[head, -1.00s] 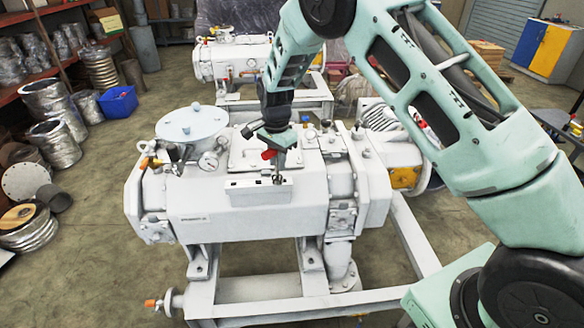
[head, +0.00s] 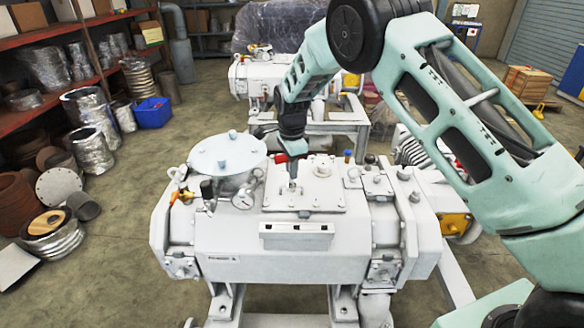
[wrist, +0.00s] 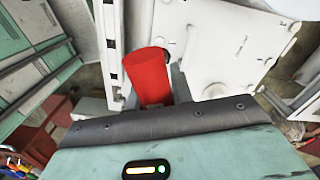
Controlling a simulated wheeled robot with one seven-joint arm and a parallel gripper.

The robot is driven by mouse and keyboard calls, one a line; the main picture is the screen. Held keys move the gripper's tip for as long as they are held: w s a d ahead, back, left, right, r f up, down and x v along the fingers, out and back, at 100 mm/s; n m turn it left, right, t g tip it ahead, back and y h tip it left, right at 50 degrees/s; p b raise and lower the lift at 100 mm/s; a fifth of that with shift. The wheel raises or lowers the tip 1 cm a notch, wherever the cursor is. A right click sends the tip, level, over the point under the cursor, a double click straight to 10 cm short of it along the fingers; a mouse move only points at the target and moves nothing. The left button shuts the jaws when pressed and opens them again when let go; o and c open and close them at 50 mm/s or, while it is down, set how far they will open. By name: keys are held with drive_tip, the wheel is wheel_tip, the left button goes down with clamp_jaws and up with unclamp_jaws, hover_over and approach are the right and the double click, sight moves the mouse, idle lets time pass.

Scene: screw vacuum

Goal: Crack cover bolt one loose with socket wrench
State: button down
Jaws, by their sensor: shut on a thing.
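My gripper (head: 290,150) is shut on the red handle of the socket wrench (head: 281,158). The red handle also shows large in the wrist view (wrist: 148,75), between the fingers. The wrench's thin grey shaft points down over the left part of the bolted cover plate (head: 325,188) on top of the white vacuum pump (head: 290,260). Its lower end is at or just above the plate; I cannot tell whether it sits on a bolt. Small bolts line the plate's edge, but I cannot tell which is bolt one.
A white slotted holder (head: 297,229) stands in front of the plate. A second pump (head: 250,75) stands behind. Shelves (head: 60,60) and a blue bin (head: 152,112) are at the left.

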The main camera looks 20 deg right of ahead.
sight(291, 185)
drive_tip(key=shift+f+b, duration=1.45)
drive_tip(key=shift+f, duration=1.3)
drive_tip(key=shift+f, duration=0.6)
drive_tip(key=shift+n, duration=0.3)
drive_tip(key=n+b, duration=0.1)
drive_tip(key=n, duration=1.1)
drive_tip(key=shift+a+r+n, duration=0.1)
drive_tip(key=shift+n, duration=0.2)
drive_tip(key=shift+r, duration=0.1)
